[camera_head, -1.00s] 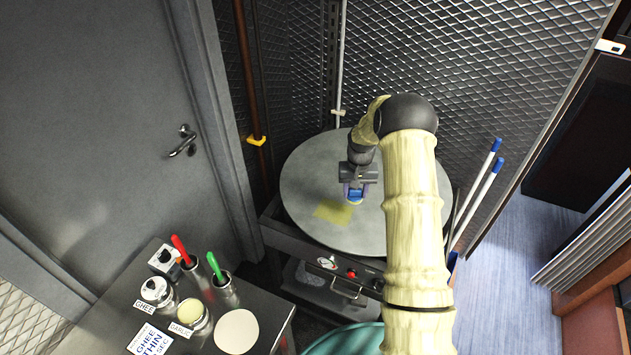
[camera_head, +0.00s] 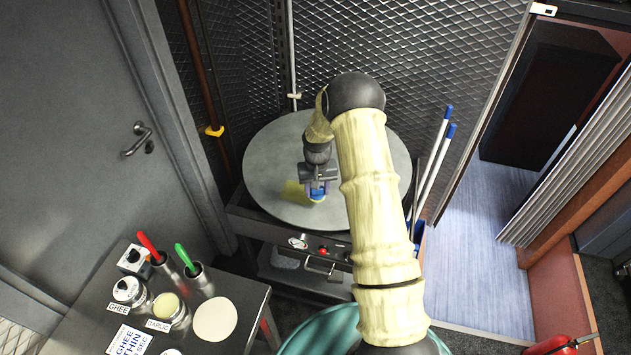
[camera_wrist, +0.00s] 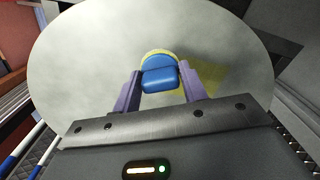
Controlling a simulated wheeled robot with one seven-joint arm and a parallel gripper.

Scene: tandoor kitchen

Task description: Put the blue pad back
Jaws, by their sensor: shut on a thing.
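My gripper (camera_wrist: 160,85) is shut on the blue pad (camera_wrist: 160,79), a small blue block with a yellow edge at its far side. In the head view the blue pad (camera_head: 317,195) shows between the fingers of my gripper (camera_head: 318,188), over the front part of the round grey plate (camera_head: 265,165). Whether the pad touches the plate I cannot tell. A yellow patch (camera_head: 291,192) lies on the plate to the left of the pad; in the wrist view the yellow patch (camera_wrist: 207,78) is partly hidden by a finger.
A side table (camera_head: 255,300) at lower left holds a ghee pot (camera_head: 127,290), a garlic jar (camera_head: 167,309), holders with a red-handled tool (camera_head: 150,246) and a green-handled tool (camera_head: 186,258), and a pale disc (camera_head: 215,319). Blue-tipped poles (camera_head: 437,165) stand right of the plate. A teal tub (camera_head: 320,335) is in front.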

